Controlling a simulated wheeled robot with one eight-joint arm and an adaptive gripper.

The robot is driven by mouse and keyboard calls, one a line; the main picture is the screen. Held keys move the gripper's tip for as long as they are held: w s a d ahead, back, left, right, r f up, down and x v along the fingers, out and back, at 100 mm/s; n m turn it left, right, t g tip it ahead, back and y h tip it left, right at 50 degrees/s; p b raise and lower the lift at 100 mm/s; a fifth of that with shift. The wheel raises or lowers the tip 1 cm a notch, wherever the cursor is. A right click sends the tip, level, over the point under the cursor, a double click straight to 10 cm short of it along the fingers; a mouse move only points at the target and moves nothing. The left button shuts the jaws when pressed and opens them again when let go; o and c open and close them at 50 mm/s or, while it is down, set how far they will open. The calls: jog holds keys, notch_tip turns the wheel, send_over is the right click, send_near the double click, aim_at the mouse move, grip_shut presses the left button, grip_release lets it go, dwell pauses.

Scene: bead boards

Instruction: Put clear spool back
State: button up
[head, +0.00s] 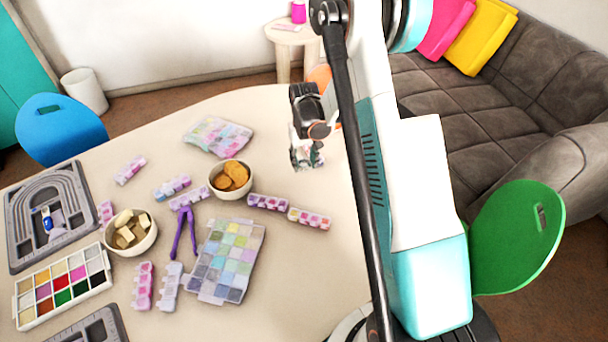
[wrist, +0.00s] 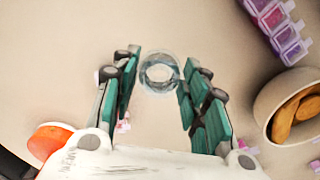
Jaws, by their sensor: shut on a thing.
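The clear spool (wrist: 159,73) is a round, see-through ring in the wrist view, between the tips of my fingers. My gripper (head: 306,158) is shut on it, over the bare back right part of the table in the head view. I cannot make out the spool itself in the head view. The cream table (head: 310,260) lies below the gripper; the gap between spool and table is hard to tell.
A cookie bowl (head: 216,190), a second bowl (head: 112,242), purple pliers (head: 180,232) and several bead boxes (head: 238,250) crowd the table's middle. A grey bead board (head: 22,232) and paint box (head: 28,318) lie left. A green chair (head: 515,235) stands right.

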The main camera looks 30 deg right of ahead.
aim_at(304, 179)
jog(key=shift+f+b, duration=0.65)
jog(key=shift+f, duration=2.15)
jog(key=shift+f, duration=0.2)
jog(key=o, duration=0.9)
jog(key=shift+r, duration=0.15)
